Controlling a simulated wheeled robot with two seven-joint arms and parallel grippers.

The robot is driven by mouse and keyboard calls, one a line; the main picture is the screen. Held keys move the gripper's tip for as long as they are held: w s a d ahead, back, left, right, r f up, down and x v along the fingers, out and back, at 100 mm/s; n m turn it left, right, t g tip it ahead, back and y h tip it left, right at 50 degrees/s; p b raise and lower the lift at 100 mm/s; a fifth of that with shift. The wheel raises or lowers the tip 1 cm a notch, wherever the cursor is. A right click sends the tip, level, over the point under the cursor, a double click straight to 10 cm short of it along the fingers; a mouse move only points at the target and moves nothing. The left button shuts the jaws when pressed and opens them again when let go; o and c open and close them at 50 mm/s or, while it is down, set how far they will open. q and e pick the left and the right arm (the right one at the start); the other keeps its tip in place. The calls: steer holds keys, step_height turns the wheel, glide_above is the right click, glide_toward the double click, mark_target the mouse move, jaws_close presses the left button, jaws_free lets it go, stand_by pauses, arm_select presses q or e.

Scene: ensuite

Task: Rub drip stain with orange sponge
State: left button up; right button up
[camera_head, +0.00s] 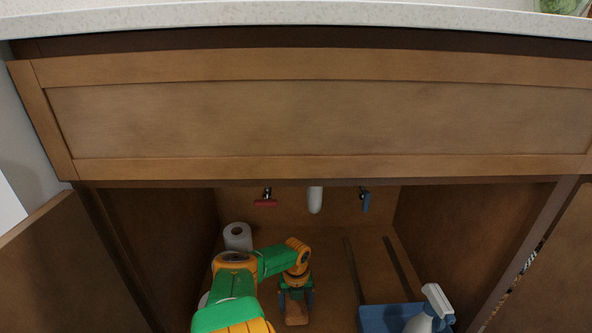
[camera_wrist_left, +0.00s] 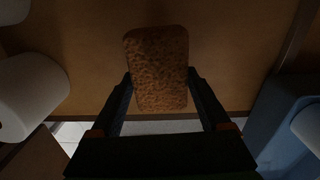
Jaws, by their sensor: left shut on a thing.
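The orange sponge (camera_wrist_left: 158,68) is between the fingers of my left gripper (camera_wrist_left: 160,88) in the left wrist view, where it looks brown in the dim light. My left gripper is shut on it. In the head view my left arm reaches into the open cabinet, and the gripper (camera_head: 296,297) points down with the sponge (camera_head: 296,314) below it, low over the cabinet floor. I cannot tell whether the sponge touches the floor. No drip stain can be made out in either view. My right gripper is not in view.
A paper roll (camera_head: 238,236) stands at the back left of the cabinet. A blue caddy (camera_head: 378,318) with a spray bottle (camera_head: 430,310) is at the front right. A white drain pipe (camera_head: 315,200), a red valve (camera_head: 265,203) and a blue valve (camera_head: 366,201) are at the back. The counter overhangs above.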

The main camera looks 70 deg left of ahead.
arm_select(q)
steer(key=shift+r+p, duration=2.45)
steer(key=shift+r, duration=0.65)
steer(key=shift+f, duration=0.15)
